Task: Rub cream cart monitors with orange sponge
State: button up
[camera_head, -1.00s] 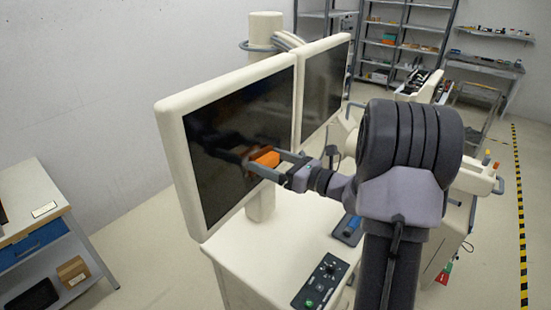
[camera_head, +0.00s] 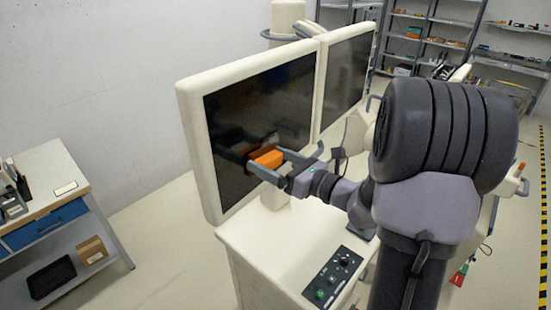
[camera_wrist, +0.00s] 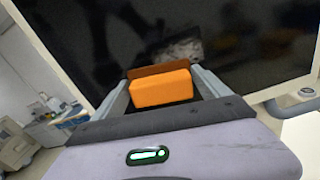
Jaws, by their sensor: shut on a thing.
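My gripper (camera_head: 272,166) is shut on the orange sponge (camera_head: 267,158), which sits between its two fingers. The sponge also shows in the wrist view (camera_wrist: 161,88), with the fingers on both sides. The sponge is in front of the near monitor's dark screen (camera_head: 240,115), close to its lower middle, with its reflection right behind it. I cannot tell whether it touches the glass. The second cream monitor (camera_head: 345,75) stands beside it to the right, and nothing is in front of its screen. Both are on the cream cart (camera_head: 265,245).
A control panel (camera_head: 333,278) with a green button lies on the cart top below my arm. A workbench (camera_head: 50,195) with a blue drawer stands at the left. Shelves (camera_head: 430,40) are at the back. The floor between bench and cart is clear.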

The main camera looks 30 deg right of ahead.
aim_at(273, 146)
jog(key=shift+w+d+r+p, duration=0.1)
jog(key=shift+d+r+p, duration=0.05)
jog(key=shift+r+p, duration=0.55)
jog(key=shift+w+d, duration=0.4)
jog(key=shift+d, duration=0.45)
jog(key=shift+w+d, duration=0.35)
jog(key=shift+d, duration=0.45)
jog(key=shift+w+d, duration=0.7)
jog(key=shift+d, duration=0.85)
jog(key=shift+w+d, duration=0.7)
jog(key=shift+d, duration=0.8)
jog(key=shift+w+d, duration=0.7)
jog(key=shift+d, duration=0.85)
jog(key=shift+s, duration=0.1)
jog(key=shift+s+d+f, duration=0.1)
jog(key=shift+s, duration=0.2)
jog(key=shift+b+v, duration=0.55)
jog(key=shift+v, duration=1.95)
